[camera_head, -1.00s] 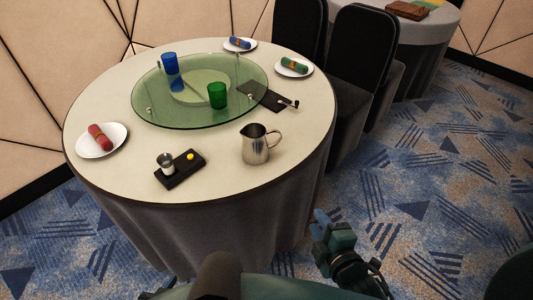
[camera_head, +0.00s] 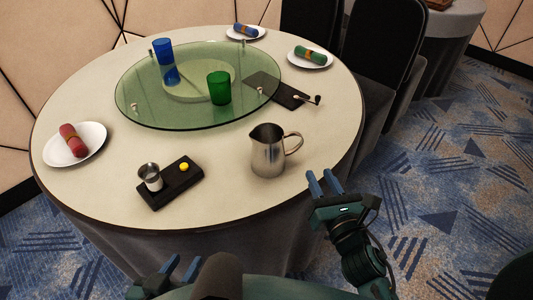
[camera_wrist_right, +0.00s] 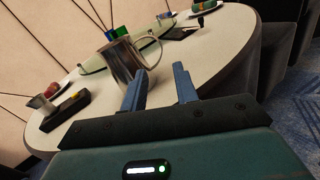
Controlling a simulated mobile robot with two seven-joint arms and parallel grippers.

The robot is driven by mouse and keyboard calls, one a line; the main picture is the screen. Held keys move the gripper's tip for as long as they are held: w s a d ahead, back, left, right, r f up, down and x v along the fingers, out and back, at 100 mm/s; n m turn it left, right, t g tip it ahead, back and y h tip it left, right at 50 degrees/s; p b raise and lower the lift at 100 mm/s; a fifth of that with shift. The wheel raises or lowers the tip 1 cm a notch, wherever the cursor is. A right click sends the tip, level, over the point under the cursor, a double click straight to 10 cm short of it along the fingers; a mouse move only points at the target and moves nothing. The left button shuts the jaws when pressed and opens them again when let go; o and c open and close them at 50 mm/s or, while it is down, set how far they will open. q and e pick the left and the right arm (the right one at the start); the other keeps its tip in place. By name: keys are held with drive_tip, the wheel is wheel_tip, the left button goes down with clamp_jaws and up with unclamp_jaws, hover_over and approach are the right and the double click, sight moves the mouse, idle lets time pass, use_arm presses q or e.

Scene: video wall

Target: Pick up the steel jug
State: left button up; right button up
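The steel jug (camera_head: 267,153) stands upright on the round table near its front right edge, with its handle towards the right. It also shows in the right wrist view (camera_wrist_right: 122,62), beyond the fingers and a little left of the gap between them. My right gripper (camera_head: 324,184) is open and empty, to the right of and nearer than the jug, apart from it. Its two blue fingers also show in the right wrist view (camera_wrist_right: 160,88). My left gripper (camera_head: 182,268) is low at the front of the table, with its fingers apart and nothing visible between them.
The round table (camera_head: 225,195) carries a glass turntable (camera_head: 135,98) with a blue cup (camera_head: 165,62) and a green cup (camera_head: 219,89). A black tray (camera_head: 180,190) with a small metal cup (camera_head: 150,176) lies left of the jug. Dark chairs (camera_head: 376,50) stand behind right.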

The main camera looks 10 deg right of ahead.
sight(302, 141)
drive_tip(key=w, duration=0.7)
drive_tip(key=shift+w+a, duration=0.4)
drive_tip(key=w, duration=0.5)
drive_tip(key=shift+a+f, duration=0.2)
clamp_jaws()
drive_tip(key=shift+r, duration=0.1)
